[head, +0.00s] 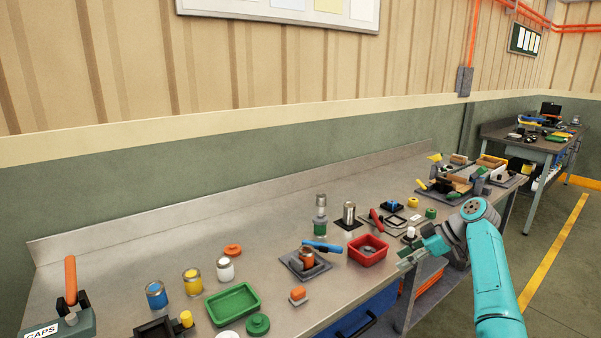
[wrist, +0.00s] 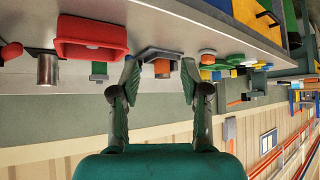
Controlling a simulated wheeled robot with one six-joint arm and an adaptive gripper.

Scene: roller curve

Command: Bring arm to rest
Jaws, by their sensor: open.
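My gripper (head: 407,258) is at the end of my teal arm, near the front edge of the workbench, just right of the red tray in the head view. In the wrist view my gripper (wrist: 160,72) shows two fingers spread apart with nothing held between them. That view is upside down, with the bench along the top. An orange-brown part (wrist: 162,68) appears between the fingertips, beyond them and apart from them.
The metal workbench (head: 130,250) holds a red tray (head: 368,250), a green tray (head: 232,303), a blue-handled tool (head: 321,247), a fixture (head: 305,264) and several jars. A second bench (head: 520,141) stands at the far right. Open floor (head: 560,285) lies right of my arm.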

